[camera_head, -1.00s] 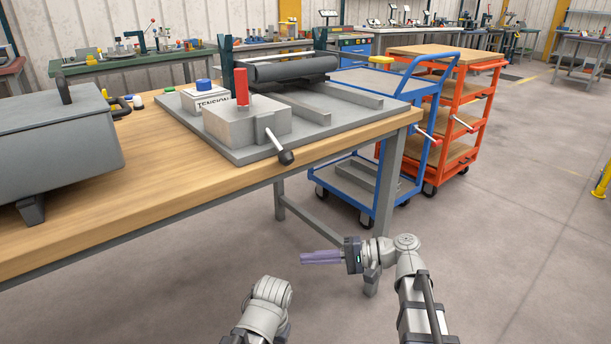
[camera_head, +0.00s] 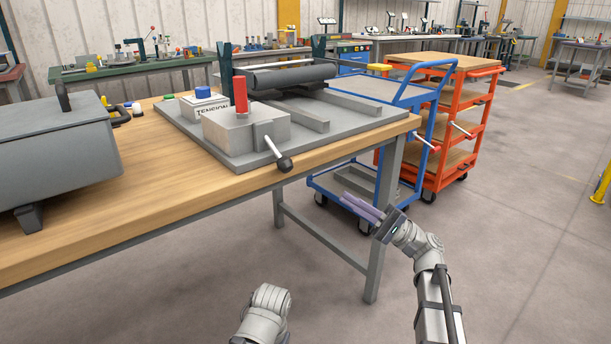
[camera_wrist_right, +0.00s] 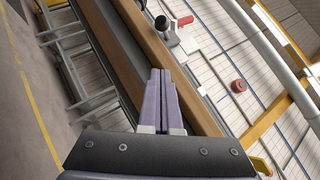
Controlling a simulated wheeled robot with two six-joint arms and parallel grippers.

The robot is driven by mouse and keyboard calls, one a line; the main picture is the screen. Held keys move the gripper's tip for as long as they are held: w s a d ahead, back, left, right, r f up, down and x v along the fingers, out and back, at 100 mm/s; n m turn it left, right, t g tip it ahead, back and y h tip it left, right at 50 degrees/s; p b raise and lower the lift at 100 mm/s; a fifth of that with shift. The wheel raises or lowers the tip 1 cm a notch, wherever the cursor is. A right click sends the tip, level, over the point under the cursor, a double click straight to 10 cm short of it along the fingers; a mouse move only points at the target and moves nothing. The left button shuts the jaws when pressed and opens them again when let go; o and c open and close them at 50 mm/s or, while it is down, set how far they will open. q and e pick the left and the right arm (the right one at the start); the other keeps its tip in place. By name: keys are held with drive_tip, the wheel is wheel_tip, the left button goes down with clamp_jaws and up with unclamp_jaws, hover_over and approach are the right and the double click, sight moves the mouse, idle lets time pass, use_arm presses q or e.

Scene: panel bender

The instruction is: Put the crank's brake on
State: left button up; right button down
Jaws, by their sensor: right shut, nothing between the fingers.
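A grey machine base plate (camera_head: 350,131) lies on the wooden bench. On its near end is a light grey block (camera_head: 232,132) with an upright red handle (camera_head: 240,95). A metal lever with a black ball knob (camera_head: 284,164) sticks out from the block's front, slanting down over the bench edge. I cannot tell which of these is the brake. My right gripper (camera_head: 361,206) is shut and empty, in the air in front of the bench, right of and below the knob. In the right wrist view its purple fingers (camera_wrist_right: 160,85) are together. My left gripper is out of view.
A box labelled TENSION with a blue button (camera_head: 203,91) stands behind the block. A dark roller (camera_head: 290,75) and a yellow handle (camera_head: 379,67) are farther back. A grey case (camera_head: 60,150) sits at left. Blue (camera_head: 444,90) and orange (camera_head: 484,125) carts stand beyond the bench.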

drive_tip(key=p, duration=0.6)
approach(277, 153)
drive_tip(key=w, duration=0.2)
drive_tip(key=w+a+f, duration=0.1)
drive_tip(key=shift+w, duration=0.2)
drive_tip(key=shift+s+a+r+p, duration=0.35)
drive_tip(key=shift+s+a+p, duration=0.05)
drive_tip(key=shift+s+a, duration=0.15)
drive_tip(key=shift+s+a+r+p, duration=0.35)
drive_tip(key=shift+s+a+p, duration=0.1)
drive_tip(key=shift+s, duration=0.1)
